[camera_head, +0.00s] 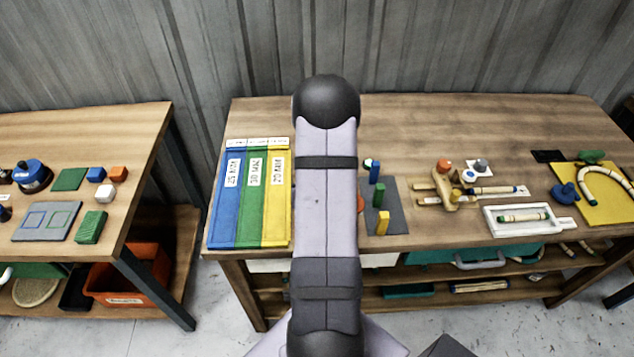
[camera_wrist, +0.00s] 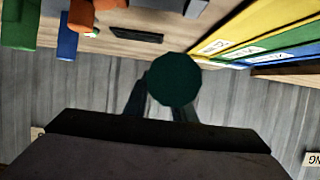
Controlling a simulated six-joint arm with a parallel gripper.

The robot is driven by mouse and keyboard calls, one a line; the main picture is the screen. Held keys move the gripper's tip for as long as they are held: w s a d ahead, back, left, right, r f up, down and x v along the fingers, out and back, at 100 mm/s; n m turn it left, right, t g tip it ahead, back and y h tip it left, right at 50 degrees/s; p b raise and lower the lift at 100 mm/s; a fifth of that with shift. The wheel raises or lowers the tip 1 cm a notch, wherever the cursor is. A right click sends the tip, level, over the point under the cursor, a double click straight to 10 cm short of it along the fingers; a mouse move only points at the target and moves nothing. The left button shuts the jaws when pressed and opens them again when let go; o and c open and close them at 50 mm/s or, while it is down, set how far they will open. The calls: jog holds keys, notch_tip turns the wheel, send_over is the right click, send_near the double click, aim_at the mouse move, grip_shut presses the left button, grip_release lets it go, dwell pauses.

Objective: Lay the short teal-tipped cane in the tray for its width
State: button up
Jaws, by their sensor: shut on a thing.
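In the wrist view a dark teal round end of a cane (camera_wrist: 174,79) points at the camera, between the dark fingers of my gripper (camera_wrist: 162,112). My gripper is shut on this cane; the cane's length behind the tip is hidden. In the head view my arm hides the gripper. Three long trays lie side by side at the bench's left: blue (camera_head: 228,200), green (camera_head: 252,205) and yellow (camera_head: 277,205). Each has a white label; the blue one seems to read 25 MM, and the others are less clear. The trays also show at upper right in the wrist view.
Right of my arm, a dark mat (camera_head: 397,212) carries blue, green and yellow blocks. Farther right are a wooden jig (camera_head: 445,190), a white tray (camera_head: 497,228) holding a cane, and a yellow board (camera_head: 590,208) with a bent cane. The bench's back middle is clear.

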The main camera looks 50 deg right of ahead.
jog(key=shift+r, duration=0.85)
jog(key=shift+w, duration=0.1)
jog(key=shift+w+d+f+b, duration=0.1)
jog(key=shift+w+b, duration=0.35)
jog(key=shift+b, duration=0.6)
jog(key=w+a+b, duration=0.5)
jog(key=a+b, duration=0.3)
jog(key=b, duration=0.1)
jog(key=w+a+f+b, duration=0.1)
jog(key=w+a+b, duration=0.4)
jog(key=a+b, duration=0.3)
jog(key=shift+a+b, duration=0.15)
jog(key=shift+b, duration=0.9)
jog(key=shift+f, duration=0.2)
notch_tip(320, 180, down, 6)
jog(key=b, duration=0.7)
